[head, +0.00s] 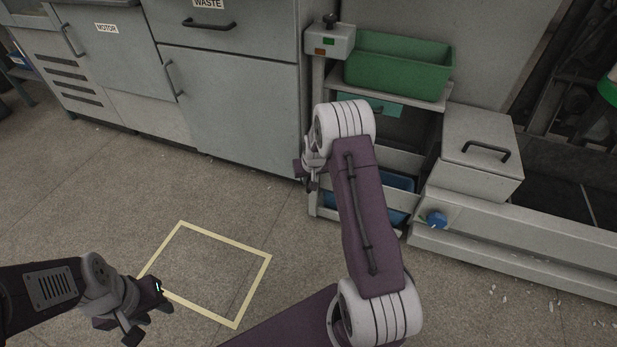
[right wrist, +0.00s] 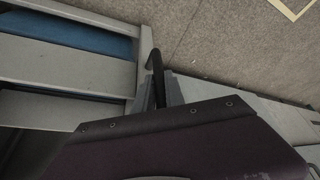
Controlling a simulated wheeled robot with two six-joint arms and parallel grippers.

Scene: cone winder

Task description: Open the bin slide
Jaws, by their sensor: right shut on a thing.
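A blue bin (head: 398,184) sits low in the grey rack, partly hidden behind my right arm. Its blue side also shows between grey rails in the right wrist view (right wrist: 75,37). My right gripper (head: 309,178) is at the rack's left post, beside the cabinet. In the right wrist view its grey fingers (right wrist: 156,92) are shut on a dark hooked bar (right wrist: 152,65). What the bar is fixed to is hidden. I cannot tell which part is the bin slide. My left gripper (head: 148,307) is low over the floor at left, apart from the furniture; its jaw opening is unclear.
A green bin (head: 398,68) stands on the rack's top shelf, beside a small control box (head: 330,39). The WASTE cabinet (head: 235,100) is left of the rack. A lidded grey box (head: 478,155) is at right. Floor inside the yellow outline (head: 208,226) is clear.

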